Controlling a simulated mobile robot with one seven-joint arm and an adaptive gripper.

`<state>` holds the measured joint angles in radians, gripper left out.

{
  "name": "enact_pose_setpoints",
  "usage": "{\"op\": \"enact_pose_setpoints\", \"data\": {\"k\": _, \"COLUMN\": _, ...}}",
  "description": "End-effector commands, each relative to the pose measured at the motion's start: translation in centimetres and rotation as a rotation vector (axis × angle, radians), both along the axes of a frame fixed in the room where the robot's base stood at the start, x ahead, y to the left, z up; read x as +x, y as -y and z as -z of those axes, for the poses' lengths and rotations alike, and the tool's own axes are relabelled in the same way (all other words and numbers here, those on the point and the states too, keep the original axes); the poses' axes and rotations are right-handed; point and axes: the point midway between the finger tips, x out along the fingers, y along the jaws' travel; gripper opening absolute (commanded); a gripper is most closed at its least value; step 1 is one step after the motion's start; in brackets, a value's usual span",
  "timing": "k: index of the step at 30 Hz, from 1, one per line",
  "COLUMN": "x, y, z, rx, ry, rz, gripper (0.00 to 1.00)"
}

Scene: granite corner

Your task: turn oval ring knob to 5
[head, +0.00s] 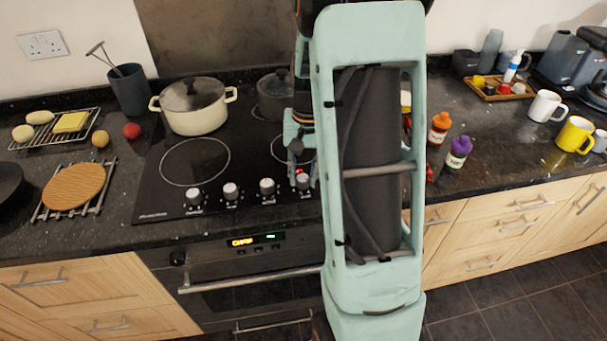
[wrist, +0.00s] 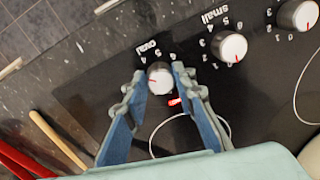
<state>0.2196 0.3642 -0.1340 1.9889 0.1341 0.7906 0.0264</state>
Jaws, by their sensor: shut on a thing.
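The oval ring knob (wrist: 159,82) is a silver-capped round knob on the black hob, beside the printed word "oval". A short red mark crosses its cap; I cannot tell for sure which number it points to. My gripper (wrist: 158,74) is shut on this knob, one finger on each side. Some printed numbers around it are hidden by the fingers. A small red light glows next to the knob. In the head view my gripper (head: 303,172) is at the right end of the knob row, largely covering this knob.
Other knobs (head: 267,188) stand in a row to its left. A cream pot (head: 194,108) and a dark pot (head: 275,96) stand at the back of the hob (head: 160,190). Orange (head: 438,128) and purple (head: 458,152) bottles stand on the counter right of my arm.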

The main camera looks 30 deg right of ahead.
Motion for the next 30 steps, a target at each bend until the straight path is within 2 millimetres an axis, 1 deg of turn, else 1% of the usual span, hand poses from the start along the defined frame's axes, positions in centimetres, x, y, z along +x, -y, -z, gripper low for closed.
{"op": "enact_pose_setpoints", "data": {"k": 21, "x": 0.15, "y": -0.19, "z": -0.27, "rx": -0.001, "ry": 0.003, "rz": 0.678, "gripper": 0.00}}
{"op": "enact_pose_setpoints", "data": {"k": 30, "x": 0.21, "y": -0.23, "z": -0.27, "rx": -0.001, "ry": 0.003, "rz": 0.928, "gripper": 0.00}}
